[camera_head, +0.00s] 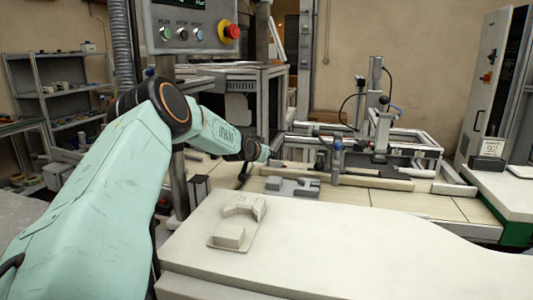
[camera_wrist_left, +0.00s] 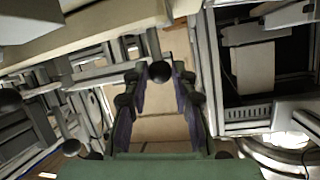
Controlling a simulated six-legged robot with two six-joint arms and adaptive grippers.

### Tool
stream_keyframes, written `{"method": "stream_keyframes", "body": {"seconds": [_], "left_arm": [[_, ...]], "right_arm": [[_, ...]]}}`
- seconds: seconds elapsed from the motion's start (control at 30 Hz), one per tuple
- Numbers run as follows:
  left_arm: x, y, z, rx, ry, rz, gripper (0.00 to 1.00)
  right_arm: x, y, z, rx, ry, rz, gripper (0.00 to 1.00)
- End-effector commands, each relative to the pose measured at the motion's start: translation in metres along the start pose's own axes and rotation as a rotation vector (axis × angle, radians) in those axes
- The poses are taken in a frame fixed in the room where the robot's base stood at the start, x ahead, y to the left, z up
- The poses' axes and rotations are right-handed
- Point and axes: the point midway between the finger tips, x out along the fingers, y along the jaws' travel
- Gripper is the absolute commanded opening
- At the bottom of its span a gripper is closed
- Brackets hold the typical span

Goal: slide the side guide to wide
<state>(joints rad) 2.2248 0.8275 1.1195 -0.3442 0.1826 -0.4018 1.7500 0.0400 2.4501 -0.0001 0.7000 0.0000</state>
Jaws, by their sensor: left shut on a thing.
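My left arm reaches in from the left, and its wrist ends at the near left corner of the framed machine (camera_head: 405,140). In the head view the fingers of my left gripper are mostly hidden behind the wrist. In the left wrist view my left gripper (camera_wrist_left: 160,82) has its two fingers closed in on a dark round knob (camera_wrist_left: 160,70), held at the fingertips. A long pale bar (camera_wrist_left: 115,22) runs just beyond the knob. I cannot tell for certain which part is the side guide. My right gripper is not in view.
A white worktop (camera_head: 340,240) with a pale fixture (camera_head: 237,222) lies in front. A grey block (camera_head: 292,187) sits before the machine. A control panel (camera_head: 195,25) stands near my left arm. A cabinet (camera_head: 492,85) and a sign reading 92 (camera_head: 492,148) are at right.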

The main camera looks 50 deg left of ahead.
Motion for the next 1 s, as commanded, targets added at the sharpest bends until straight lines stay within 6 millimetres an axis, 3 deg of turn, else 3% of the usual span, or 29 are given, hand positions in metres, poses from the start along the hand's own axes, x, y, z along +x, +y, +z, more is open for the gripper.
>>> {"method": "stream_keyframes", "body": {"seconds": [0.2, 1.0], "left_arm": [[0.0012, 0.0003, -0.0009, 0.002, 0.001, 0.0, 0.0], [0.0004, 0.001, -0.0006, 0.002, 0.0, 0.0, 0.0]], "right_arm": [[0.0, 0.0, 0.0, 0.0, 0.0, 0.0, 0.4], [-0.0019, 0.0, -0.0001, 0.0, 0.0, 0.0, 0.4]]}}
